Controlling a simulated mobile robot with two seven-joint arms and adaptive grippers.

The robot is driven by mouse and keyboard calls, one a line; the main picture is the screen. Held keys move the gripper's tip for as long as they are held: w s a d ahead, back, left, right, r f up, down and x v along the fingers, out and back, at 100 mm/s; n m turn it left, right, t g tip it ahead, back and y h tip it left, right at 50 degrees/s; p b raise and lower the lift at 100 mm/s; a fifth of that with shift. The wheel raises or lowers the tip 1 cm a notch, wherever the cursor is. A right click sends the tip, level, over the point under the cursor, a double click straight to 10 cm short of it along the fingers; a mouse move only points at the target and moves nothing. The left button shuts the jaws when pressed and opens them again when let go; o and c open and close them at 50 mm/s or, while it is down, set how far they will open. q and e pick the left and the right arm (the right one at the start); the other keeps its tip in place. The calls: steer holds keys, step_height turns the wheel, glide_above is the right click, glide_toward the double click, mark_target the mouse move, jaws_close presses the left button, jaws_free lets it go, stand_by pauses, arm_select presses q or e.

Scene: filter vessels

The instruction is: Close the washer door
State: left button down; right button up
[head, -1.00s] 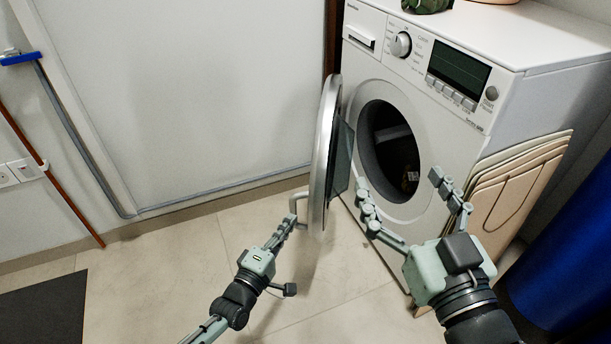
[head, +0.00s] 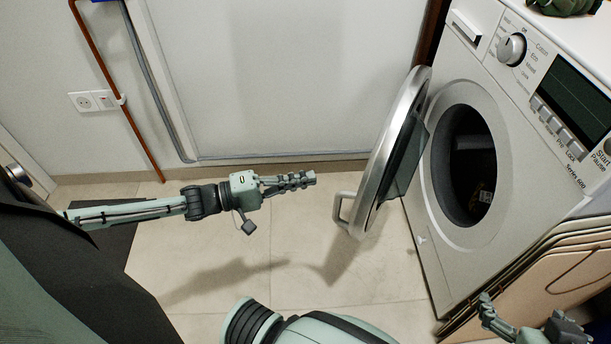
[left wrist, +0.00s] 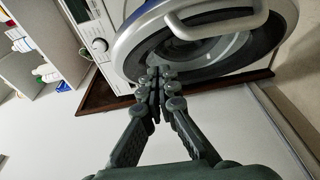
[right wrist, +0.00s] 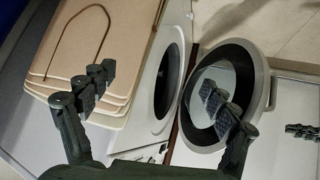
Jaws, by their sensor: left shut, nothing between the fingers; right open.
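The white washer (head: 470,120) stands at the right in the head view. Its round door (head: 385,150) with a silver rim stands wide open to the left of the dark drum opening (head: 465,165). The door handle (head: 341,210) faces left. My left gripper (head: 305,180) is shut and empty, left of the door and apart from it. In the left wrist view the door (left wrist: 200,45) and its handle (left wrist: 215,20) show beyond the left fingers. My right gripper (head: 520,325) is open at the lower right. In the right wrist view the door's inner side (right wrist: 225,95) shows beyond the right fingers.
Beige folded boards (head: 560,265) lean against the washer's near side, close to my right gripper; they also show in the right wrist view (right wrist: 85,40). A dark mat (head: 105,235) lies at the left. The tiled floor left of the door is clear.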

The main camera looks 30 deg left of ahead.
arm_select(q)
steer(key=w+d, duration=0.4)
steer(key=d, duration=0.4)
steer(key=shift+w+d, duration=0.2)
steer(key=shift+w, duration=0.15)
arm_select(e)
steer(key=shift+w+a+r+t+y, duration=0.4)
steer(key=shift+w+a+r+t, duration=0.2)
steer(key=shift+w+a+r, duration=0.25)
